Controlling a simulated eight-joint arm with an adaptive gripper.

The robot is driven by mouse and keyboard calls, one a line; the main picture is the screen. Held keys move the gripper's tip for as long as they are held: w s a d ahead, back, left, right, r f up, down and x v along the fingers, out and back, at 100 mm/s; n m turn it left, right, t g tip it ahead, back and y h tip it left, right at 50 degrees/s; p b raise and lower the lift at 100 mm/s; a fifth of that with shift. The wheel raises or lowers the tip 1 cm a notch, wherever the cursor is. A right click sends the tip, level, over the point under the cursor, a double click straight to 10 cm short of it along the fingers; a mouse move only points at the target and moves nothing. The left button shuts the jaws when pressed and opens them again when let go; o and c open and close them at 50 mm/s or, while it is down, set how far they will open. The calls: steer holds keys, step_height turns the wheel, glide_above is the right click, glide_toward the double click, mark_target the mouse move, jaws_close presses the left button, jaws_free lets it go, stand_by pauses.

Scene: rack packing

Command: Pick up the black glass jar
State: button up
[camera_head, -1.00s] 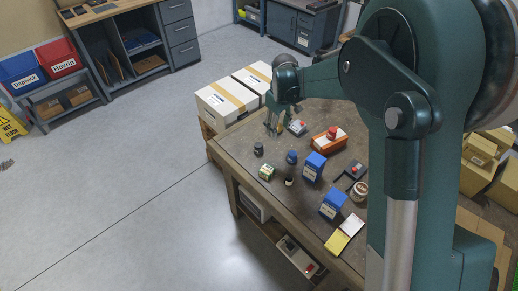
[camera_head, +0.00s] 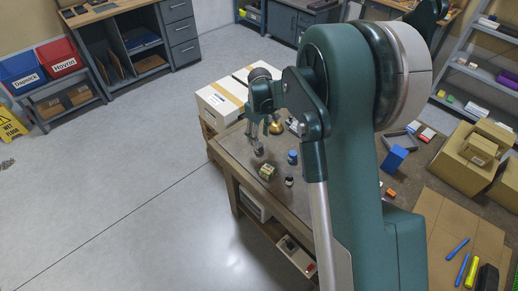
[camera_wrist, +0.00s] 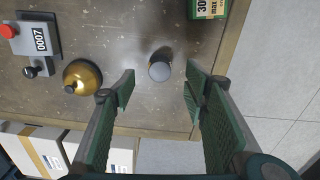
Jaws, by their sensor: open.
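The black glass jar (camera_head: 259,151) stands upright near the left edge of the workbench in the head view, partly hidden by my gripper (camera_head: 257,139). In the wrist view the jar (camera_wrist: 160,68) appears from above as a dark round body with a greyish top. My gripper (camera_wrist: 160,80) is open, with one green-padded finger on each side of the jar in the picture. The fingers appear apart from the jar, with nothing held. How far the fingertips are above the bench cannot be told exactly.
A brass bell (camera_wrist: 82,76) and a grey device with a red button (camera_wrist: 38,40) stand left of the jar in the wrist view. A green-and-white box (camera_wrist: 208,8) lies at the top. The workbench edge (camera_wrist: 215,85) runs close by on the right. A blue-topped bottle (camera_head: 292,157) stands nearby.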

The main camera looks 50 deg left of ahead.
steer(key=shift+f, duration=0.95)
steer(key=shift+f, duration=0.15)
steer(key=shift+a+f, duration=0.1)
steer(key=shift+f, duration=2.35)
steer(key=c, duration=1)
steer(key=shift+r, duration=0.15)
steer(key=shift+r, duration=4.9)
